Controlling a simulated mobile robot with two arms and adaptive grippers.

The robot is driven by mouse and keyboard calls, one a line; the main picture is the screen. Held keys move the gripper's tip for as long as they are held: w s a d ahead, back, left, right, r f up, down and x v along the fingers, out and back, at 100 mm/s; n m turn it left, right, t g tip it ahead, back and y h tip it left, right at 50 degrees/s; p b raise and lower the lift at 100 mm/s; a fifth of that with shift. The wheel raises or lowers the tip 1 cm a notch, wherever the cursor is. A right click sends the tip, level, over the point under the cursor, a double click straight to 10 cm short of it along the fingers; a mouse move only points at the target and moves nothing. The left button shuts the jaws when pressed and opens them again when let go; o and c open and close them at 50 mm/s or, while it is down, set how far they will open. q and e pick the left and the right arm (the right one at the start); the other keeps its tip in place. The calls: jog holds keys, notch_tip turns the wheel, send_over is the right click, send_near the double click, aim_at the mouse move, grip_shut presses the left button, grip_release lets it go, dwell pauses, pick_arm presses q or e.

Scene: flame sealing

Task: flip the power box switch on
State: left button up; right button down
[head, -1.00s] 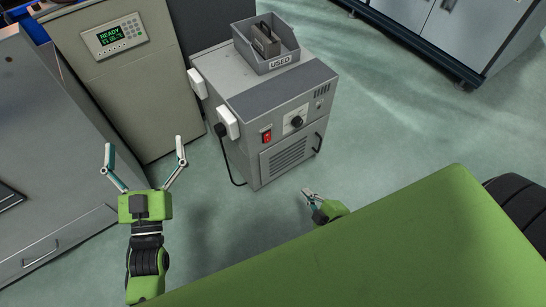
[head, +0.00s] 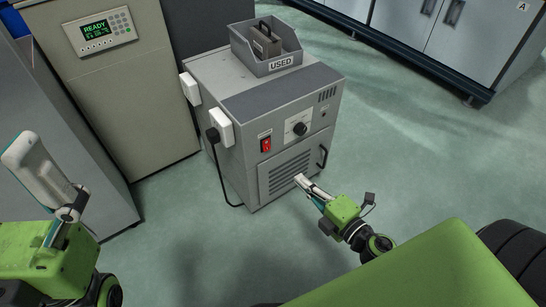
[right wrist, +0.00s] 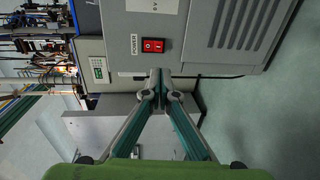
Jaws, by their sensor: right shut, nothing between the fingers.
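The power box (head: 240,110) is a grey cabinet on the floor, with a red rocker switch (head: 266,144) on its front. In the right wrist view the red switch (right wrist: 152,45) sits beside a POWER label, just beyond my fingertips; which side of it is pressed I cannot tell. My right gripper (head: 300,181) is shut and empty, in front of the box's lower vents in the head view, below and right of the switch. Its fingertips (right wrist: 160,73) show no clear contact with the switch.
A grey bin marked USED (head: 268,62) stands on top of the box and holds a dark item. A black plug and cable (head: 222,170) hang on its left side. A cabinet with a READY display (head: 98,30) stands at left. Floor at right is open.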

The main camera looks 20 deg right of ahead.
aim_at(267, 149)
jog(key=x, duration=1.3)
jog(key=shift+w, duration=0.4)
jog(key=shift+w+f, duration=0.1)
jog(key=shift+w, duration=0.05)
